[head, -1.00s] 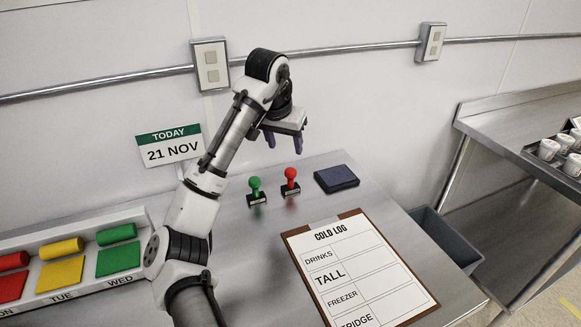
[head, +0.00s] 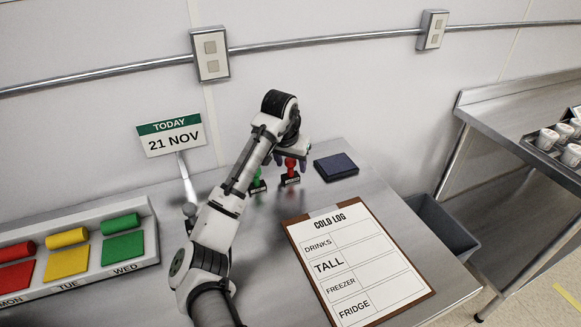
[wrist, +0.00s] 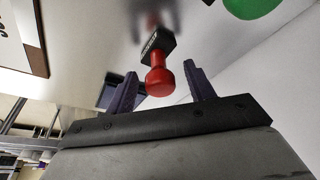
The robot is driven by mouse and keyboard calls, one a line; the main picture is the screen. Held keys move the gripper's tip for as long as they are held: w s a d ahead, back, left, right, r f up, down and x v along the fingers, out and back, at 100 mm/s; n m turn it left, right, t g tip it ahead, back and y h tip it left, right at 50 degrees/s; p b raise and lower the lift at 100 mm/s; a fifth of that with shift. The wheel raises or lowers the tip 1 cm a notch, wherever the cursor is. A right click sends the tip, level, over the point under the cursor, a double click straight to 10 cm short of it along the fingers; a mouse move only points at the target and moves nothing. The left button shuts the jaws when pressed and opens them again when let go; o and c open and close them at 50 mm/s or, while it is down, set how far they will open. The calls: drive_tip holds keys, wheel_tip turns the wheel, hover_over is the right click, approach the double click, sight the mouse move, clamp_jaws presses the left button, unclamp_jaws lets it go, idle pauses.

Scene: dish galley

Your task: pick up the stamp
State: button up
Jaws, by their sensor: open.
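A red-handled stamp (head: 290,172) with a black base stands on the steel counter, and it also shows in the wrist view (wrist: 160,75). A green-handled stamp (head: 257,180) stands just left of it, partly hidden by my arm; its round green knob is at the top of the wrist view (wrist: 248,6). My gripper (head: 289,161) is low over the red stamp. In the wrist view my gripper's two purple fingers (wrist: 160,82) are open, with the red knob between their tips and gaps on both sides.
A dark ink pad (head: 336,166) lies right of the stamps. A Cold Log clipboard (head: 291,218) lies in front. A date sign (head: 170,136) stands to the left, near a rack of coloured day blocks (head: 150,240). A grey bin (head: 440,225) is beyond the counter's right edge.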

drive_tip(key=shift+x, duration=0.9)
drive_tip(key=shift+c, duration=0.3)
drive_tip(key=c, duration=1)
drive_tip(key=shift+o, duration=0.2)
drive_tip(key=shift+r, duration=0.1)
wheel_tip(320, 180, up, 18)
drive_tip(key=b, duration=0.2)
drive_tip(key=shift+b, duration=0.35)
